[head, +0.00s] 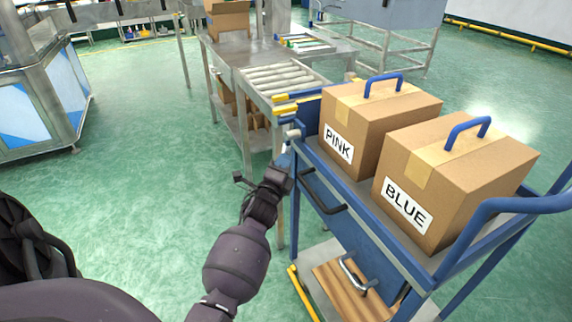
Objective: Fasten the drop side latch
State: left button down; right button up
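A blue cart stands at the right with a blue side panel (352,232) along its near side. The panel carries a black handle (322,196) and shows below the level of the top deck, where the boxes stand. A small pale metal fitting (292,134) sits at the cart's far-left corner post; I cannot tell for sure that it is the latch. My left gripper (282,164) is beside this corner, just below the fitting. Its fingers are small and partly hidden by its own body, so contact and opening are unclear. My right gripper is not in view.
Cardboard boxes marked PINK (370,125) and BLUE (455,175) stand on the top deck, with blue handles. A wooden-looking item (350,290) lies on the lower shelf. A roller conveyor table (275,80) stands behind the cart. Green floor is clear at the left.

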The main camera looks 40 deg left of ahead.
pick_arm(q)
jog(key=w+a+r+m+t+h+b, duration=0.1)
jog(key=w+a+r+m+t+b, duration=0.2)
jog(key=a, duration=0.4)
jog(key=shift+r+m+b, duration=0.4)
jog(key=shift+r+b, duration=0.25)
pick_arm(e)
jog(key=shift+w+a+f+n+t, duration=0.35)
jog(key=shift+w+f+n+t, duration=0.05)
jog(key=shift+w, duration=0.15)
pick_arm(q)
jog(key=shift+a, duration=0.15)
jog(key=shift+s, duration=0.1)
jog(key=v, duration=1)
jog(key=shift+s+p, duration=0.25)
jog(key=shift+p, duration=0.15)
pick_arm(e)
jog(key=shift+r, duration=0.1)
